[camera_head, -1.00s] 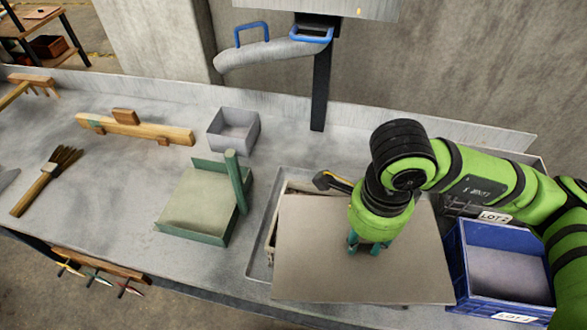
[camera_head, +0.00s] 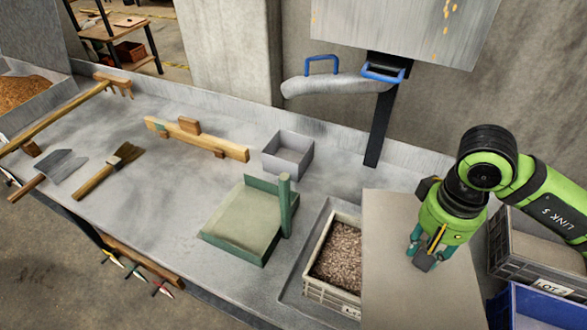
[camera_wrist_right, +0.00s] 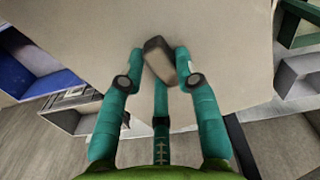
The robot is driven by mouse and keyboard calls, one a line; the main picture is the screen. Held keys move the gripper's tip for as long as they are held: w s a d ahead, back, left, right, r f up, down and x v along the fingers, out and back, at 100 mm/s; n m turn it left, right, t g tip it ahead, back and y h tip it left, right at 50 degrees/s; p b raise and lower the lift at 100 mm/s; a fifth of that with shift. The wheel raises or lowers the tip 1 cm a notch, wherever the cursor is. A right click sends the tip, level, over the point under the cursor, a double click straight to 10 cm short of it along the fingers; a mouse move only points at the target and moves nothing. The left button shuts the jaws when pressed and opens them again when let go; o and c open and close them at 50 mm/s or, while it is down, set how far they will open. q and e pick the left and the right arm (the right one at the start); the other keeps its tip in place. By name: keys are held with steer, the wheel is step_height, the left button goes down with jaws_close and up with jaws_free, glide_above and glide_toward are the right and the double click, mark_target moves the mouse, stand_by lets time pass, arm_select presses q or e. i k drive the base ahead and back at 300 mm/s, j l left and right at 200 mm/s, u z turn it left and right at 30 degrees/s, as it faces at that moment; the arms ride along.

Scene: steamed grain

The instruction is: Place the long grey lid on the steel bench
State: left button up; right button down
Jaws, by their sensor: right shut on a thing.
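The long grey lid (camera_head: 392,285), a flat beige-grey panel, hangs at the right of the head view and runs past its lower edge. My right gripper (camera_head: 424,255) is shut on the lid's small dark handle, which shows between the fingers in the wrist view (camera_wrist_right: 159,61). The lid (camera_wrist_right: 90,30) fills the upper part of that view. It overlaps the right part of a pale crate (camera_head: 335,290) of brown grain, whose left part is uncovered. The steel bench (camera_head: 190,180) stretches to the left. My left gripper is not in view.
A green-edged tray (camera_head: 275,250), a grey open box (camera_head: 308,160) and a wooden bar (camera_head: 230,150) stand on the bench. A brush (camera_head: 95,178), scoop and rake lie left. Crates (camera_head: 545,268) stand right. Bare bench lies between the brush and tray.

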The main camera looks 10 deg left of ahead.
mark_target(174, 192)
steer(key=j+u, duration=0.3)
steer(key=j, duration=0.6)
steer(key=i+j+u, duration=0.1)
steer(key=j+u, duration=0.25)
steer(key=j, duration=0.55)
steer(key=i+l+u, duration=0.15)
steer(key=i+u, duration=0.25)
steer(key=i, duration=0.4)
